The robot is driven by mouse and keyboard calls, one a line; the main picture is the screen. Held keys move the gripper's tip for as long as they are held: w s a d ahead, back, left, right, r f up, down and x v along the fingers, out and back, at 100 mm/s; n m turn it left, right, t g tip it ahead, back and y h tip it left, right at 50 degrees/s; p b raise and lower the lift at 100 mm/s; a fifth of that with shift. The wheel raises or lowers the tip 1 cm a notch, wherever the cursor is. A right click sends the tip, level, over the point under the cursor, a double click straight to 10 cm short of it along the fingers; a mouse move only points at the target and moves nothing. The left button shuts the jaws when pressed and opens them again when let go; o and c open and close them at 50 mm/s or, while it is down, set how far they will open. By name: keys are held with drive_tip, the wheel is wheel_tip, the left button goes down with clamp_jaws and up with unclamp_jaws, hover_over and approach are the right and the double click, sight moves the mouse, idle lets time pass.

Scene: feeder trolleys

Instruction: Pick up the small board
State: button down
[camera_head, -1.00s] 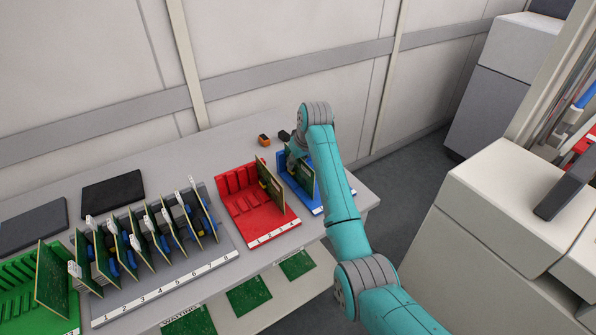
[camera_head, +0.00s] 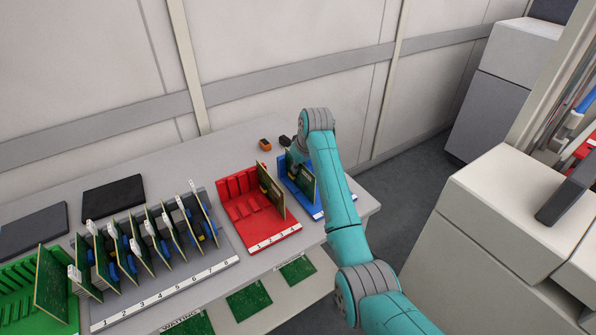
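A green board (camera_head: 303,184) stands upright in the blue rack (camera_head: 312,208) at the right end of the table. Another green board (camera_head: 271,190) stands upright in the red rack (camera_head: 240,205) to its left. My arm reaches over the blue rack from the right. My gripper (camera_head: 293,160) is low at the back of the blue rack, close to the board there. It is mostly hidden by the board and my wrist. I cannot tell whether its fingers touch the board or are open. Which board is the small one is not clear from this view.
A grey numbered rack (camera_head: 165,287) holds several upright boards with tags. A green rack (camera_head: 20,300) holds a board at far left. An orange item (camera_head: 265,144) and a dark item (camera_head: 284,141) lie behind the racks. Flat boards (camera_head: 249,298) lie on a lower shelf.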

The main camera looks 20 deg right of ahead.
wheel_tip(320, 180, up, 18)
drive_tip(key=shift+r, duration=0.25)
idle(0.5)
drive_tip(key=shift+a, duration=0.1)
